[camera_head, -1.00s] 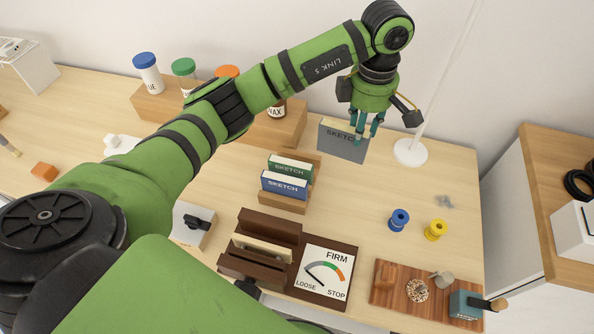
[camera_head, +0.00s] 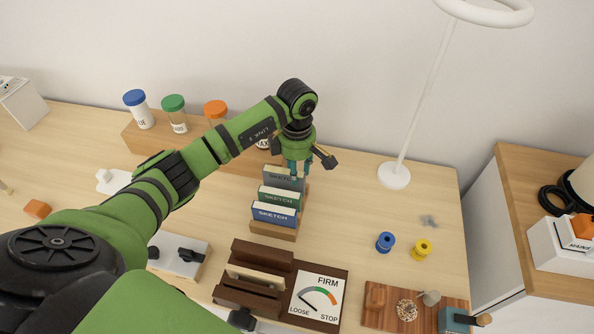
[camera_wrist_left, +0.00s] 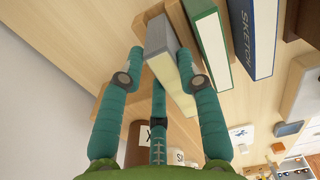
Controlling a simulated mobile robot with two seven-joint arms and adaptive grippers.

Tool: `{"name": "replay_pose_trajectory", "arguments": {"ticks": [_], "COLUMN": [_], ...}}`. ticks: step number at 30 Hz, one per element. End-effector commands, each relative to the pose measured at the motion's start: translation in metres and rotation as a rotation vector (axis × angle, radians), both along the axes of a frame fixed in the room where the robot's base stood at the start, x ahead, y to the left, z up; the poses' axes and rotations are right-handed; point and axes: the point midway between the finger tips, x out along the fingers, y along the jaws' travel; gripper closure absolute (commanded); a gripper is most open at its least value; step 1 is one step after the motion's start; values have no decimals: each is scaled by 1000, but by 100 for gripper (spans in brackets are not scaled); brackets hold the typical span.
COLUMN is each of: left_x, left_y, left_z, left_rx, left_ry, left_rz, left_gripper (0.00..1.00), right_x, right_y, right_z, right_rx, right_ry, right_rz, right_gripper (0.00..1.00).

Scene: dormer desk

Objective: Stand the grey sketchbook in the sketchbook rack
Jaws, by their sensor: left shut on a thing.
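My left gripper (camera_head: 295,168) is shut on the grey sketchbook (camera_head: 283,181), holding it upright by its top edge. The sketchbook is at the back end of the wooden sketchbook rack (camera_head: 273,232), behind the green sketchbook (camera_head: 279,198) and the blue sketchbook (camera_head: 274,214), roughly in line with them. In the left wrist view the grey sketchbook (camera_wrist_left: 159,38) sits between the fingers, apart from the green one (camera_wrist_left: 209,40). Its lower edge is hidden, so I cannot tell whether it rests on the rack floor. My right gripper is not in view.
A wooden block with several capped jars (camera_head: 174,112) stands behind and left of the rack. A white lamp base (camera_head: 393,176) stands to the right. A dark wooden holder with a dial card (camera_head: 318,296) is in front. Blue and yellow spools (camera_head: 422,249) lie right; the desk between is clear.

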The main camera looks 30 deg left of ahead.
Motion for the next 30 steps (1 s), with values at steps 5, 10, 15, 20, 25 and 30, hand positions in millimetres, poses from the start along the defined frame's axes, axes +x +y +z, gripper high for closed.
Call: {"name": "replay_pose_trajectory", "arguments": {"ticks": [5, 10, 15, 20, 25, 30], "left_x": [0, 0, 1, 0, 0, 0], "left_y": [-1, 0, 0, 0, 0, -1], "left_z": [-19, -21, -24, -24, -24, -19], "left_rx": [-1, 0, 1, 0, 0, -1], "left_ry": [1, -2, -2, -1, -1, 0], "left_rz": [1, 0, 0, 0, 0, 0], "left_gripper": [92, 92, 92, 55, 55, 55], "right_x": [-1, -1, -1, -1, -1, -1], "right_y": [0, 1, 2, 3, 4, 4], "right_z": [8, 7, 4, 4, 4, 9], "right_rx": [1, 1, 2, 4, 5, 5], "right_ry": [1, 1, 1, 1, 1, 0], "right_rz": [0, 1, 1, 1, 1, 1], "right_gripper": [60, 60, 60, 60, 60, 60]}}
